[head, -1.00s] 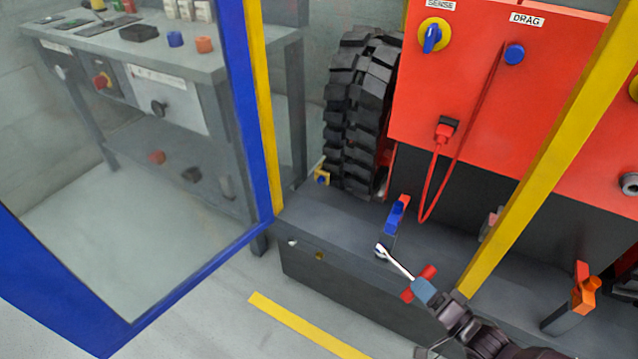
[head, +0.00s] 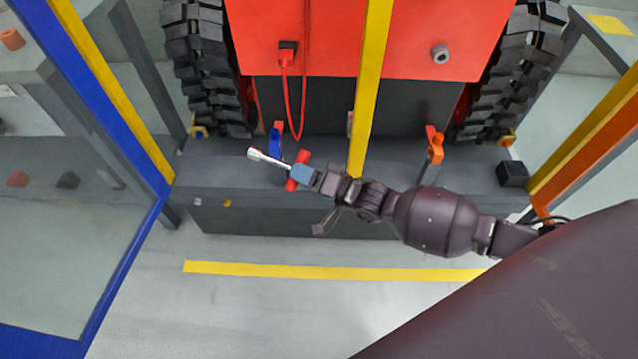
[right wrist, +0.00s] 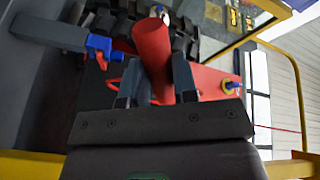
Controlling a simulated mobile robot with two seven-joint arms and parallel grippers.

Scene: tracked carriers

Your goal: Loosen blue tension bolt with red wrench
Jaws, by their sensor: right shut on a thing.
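The red wrench has a red handle (head: 291,184) and a silver shaft and head (head: 262,156). My right gripper (head: 303,174) is shut on the handle and holds it over the grey ledge. In the right wrist view the handle (right wrist: 152,45) stands between the two fingers. The blue tension bolt (head: 276,139) stands on the ledge in front of the red machine. In the head view the wrench head appears just left of and below it; I cannot tell whether they touch. The blue bolt (right wrist: 100,45) also shows left of the handle in the right wrist view. My left gripper is out of view.
An orange bolt (head: 434,145) stands further right on the ledge (head: 350,180). A yellow post (head: 371,80) rises between the two bolts. A red cable (head: 290,100) hangs near the blue bolt. A blue-framed panel (head: 130,240) is at left. The floor in front is clear.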

